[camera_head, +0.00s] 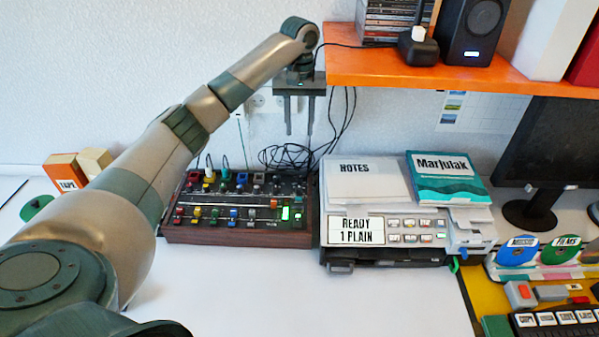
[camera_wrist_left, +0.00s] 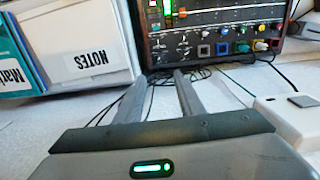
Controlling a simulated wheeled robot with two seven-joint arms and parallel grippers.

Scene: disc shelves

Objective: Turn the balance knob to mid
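A mixer with a wooden frame and a dark panel (camera_head: 240,224) stands on the desk against the wall. It carries several coloured knobs and sliders and a lit green display (camera_head: 286,213). It appears upside down at the top of the left wrist view, its panel (camera_wrist_left: 215,33) partly cut off. I cannot read which knob is the balance knob or how it is set. My left gripper (camera_head: 299,134) points down above and behind the mixer's right end. Its two fingers are apart with nothing between them, as the left wrist view (camera_wrist_left: 160,75) also shows. My right gripper is out of view.
An orange shelf (camera_head: 480,75) with a speaker (camera_head: 473,30) hangs right of my left gripper. Loose black cables (camera_head: 288,156) lie behind the mixer. A printer (camera_head: 385,252) with a NOTES box (camera_head: 362,185) stands to its right. The desk in front is clear.

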